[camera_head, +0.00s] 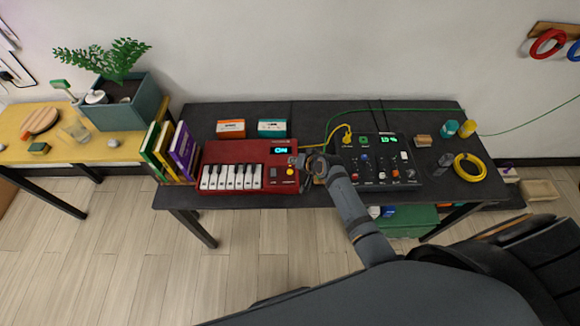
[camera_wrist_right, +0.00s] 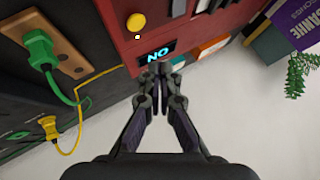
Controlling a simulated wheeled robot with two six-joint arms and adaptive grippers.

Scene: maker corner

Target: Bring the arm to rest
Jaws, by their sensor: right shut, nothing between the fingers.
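My right gripper (camera_head: 298,161) is shut and empty, its two fingertips together. It hangs over the right end of a red keyboard (camera_head: 225,150), by its lit display (camera_head: 281,151) reading "ON". In the right wrist view the closed fingertips (camera_wrist_right: 159,70) are just in front of that display (camera_wrist_right: 158,52), which appears upside down. Whether they touch the keyboard cannot be told. A yellow button (camera_wrist_right: 135,22) sits near the display. My right arm reaches in from the lower right. My left gripper is not in view.
The keyboard stands on a black table (camera_head: 330,115) beside a dark mixer box (camera_head: 376,160) with knobs. A yellow cable (camera_head: 345,130) and a green cable (camera_wrist_right: 60,85) run close by. Books (camera_head: 170,150) stand at the left. A yellow cable coil (camera_head: 470,167) lies right.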

